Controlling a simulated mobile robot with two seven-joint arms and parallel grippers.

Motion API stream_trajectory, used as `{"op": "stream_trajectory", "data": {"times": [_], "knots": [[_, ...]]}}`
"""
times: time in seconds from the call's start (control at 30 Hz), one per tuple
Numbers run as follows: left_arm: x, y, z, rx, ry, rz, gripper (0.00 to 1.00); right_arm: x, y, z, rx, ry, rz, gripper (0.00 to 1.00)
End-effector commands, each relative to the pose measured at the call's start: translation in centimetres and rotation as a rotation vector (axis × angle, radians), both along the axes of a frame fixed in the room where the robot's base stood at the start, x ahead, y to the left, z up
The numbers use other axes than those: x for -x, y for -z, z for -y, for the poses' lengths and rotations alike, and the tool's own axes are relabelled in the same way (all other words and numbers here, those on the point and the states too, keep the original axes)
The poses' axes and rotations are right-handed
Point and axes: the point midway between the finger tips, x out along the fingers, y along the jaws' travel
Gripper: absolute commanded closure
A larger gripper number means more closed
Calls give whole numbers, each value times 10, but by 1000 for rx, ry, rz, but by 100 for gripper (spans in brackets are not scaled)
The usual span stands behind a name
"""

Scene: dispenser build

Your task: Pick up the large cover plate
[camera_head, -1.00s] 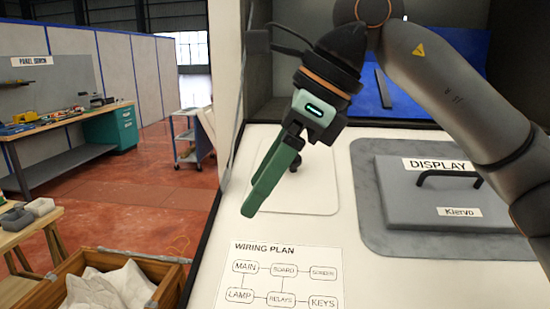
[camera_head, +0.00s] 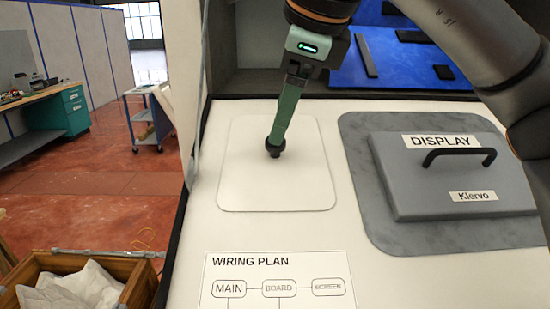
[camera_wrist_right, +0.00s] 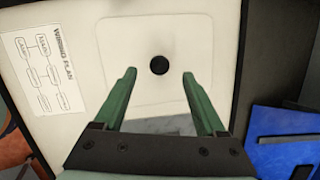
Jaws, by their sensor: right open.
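A white plate with rounded corners (camera_head: 240,180) lies on the pale panel and looks like the cover plate. A black round knob (camera_head: 274,152) stands at its middle. My right gripper (camera_head: 277,140) points down over the plate with its green fingertips close to the knob. In the right wrist view the gripper (camera_wrist_right: 159,74) is open and empty, with the knob (camera_wrist_right: 160,65) in line with the gap between the fingertips. I cannot tell whether the fingers reach down past the knob's top. My left gripper is not in view.
A grey DISPLAY block (camera_head: 450,185) with a black handle lies on a grey mat (camera_head: 365,160) at the right. A wiring plan (camera_head: 275,285) lies at the front. A blue board (camera_head: 400,65) with black pieces is behind. A wooden crate (camera_head: 130,270) stands at lower left.

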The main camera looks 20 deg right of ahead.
Motion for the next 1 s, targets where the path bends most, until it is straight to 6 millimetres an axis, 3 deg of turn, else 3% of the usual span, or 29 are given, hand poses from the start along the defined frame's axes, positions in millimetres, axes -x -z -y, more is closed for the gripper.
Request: {"op": "stream_trajectory", "data": {"times": [0.33,0.67,1.0], "knots": [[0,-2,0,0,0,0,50,-20,41,-1,0,1,-1,27],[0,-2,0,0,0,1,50,-23,47,-2,-1,0,0,28],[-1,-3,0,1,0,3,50,-23,46,-2,-1,0,0,66]]}}
